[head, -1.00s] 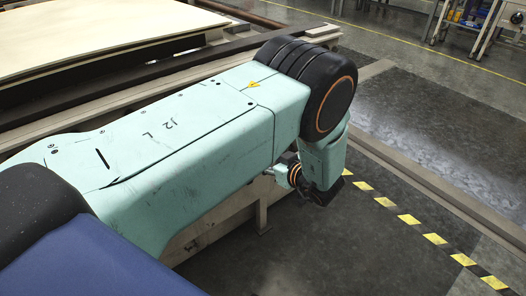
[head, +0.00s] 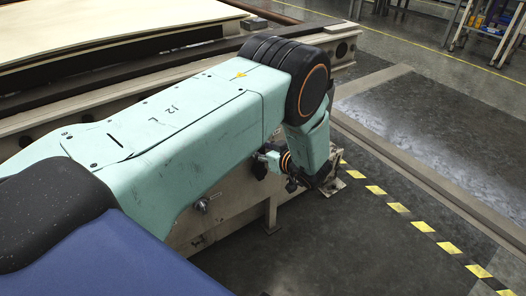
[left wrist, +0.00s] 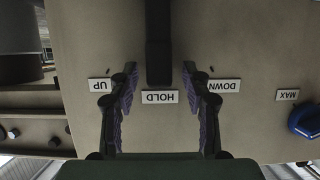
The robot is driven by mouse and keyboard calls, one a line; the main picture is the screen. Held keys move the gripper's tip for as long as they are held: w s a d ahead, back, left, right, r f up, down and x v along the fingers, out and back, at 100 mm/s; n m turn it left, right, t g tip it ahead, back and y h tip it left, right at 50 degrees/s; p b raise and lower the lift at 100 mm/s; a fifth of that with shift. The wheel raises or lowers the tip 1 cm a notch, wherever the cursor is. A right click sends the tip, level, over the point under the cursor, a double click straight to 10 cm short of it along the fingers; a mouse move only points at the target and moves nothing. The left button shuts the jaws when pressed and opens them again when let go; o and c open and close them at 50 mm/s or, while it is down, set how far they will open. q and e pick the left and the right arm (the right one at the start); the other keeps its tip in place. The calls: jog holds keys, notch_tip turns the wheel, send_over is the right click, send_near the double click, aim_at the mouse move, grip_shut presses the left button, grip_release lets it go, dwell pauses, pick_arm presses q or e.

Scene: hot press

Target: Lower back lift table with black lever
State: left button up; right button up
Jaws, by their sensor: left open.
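In the left wrist view, the black lever (left wrist: 159,45) hangs over a grey-beige panel (left wrist: 240,45) seen upside down. Its end points at the HOLD label (left wrist: 160,97), between the UP label (left wrist: 100,85) and the DOWN label (left wrist: 218,85). My left gripper (left wrist: 159,72) is open, with one finger on each side of the lever in the picture; both fingers appear apart from it. In the head view my left arm reaches down beside the machine's side, and its fingertips and the lever are hidden. My right gripper is not in view.
A blue knob (left wrist: 304,121) sits by the MAX label (left wrist: 288,95). In the head view, a pale sheet (head: 90,25) lies on the machine at upper left. A small knob (head: 201,205) projects from the machine's side. Floor with a yellow-black stripe (head: 422,226) is clear at right.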

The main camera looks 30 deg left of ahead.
pick_arm(q)
grip_shut()
dwell(0.4)
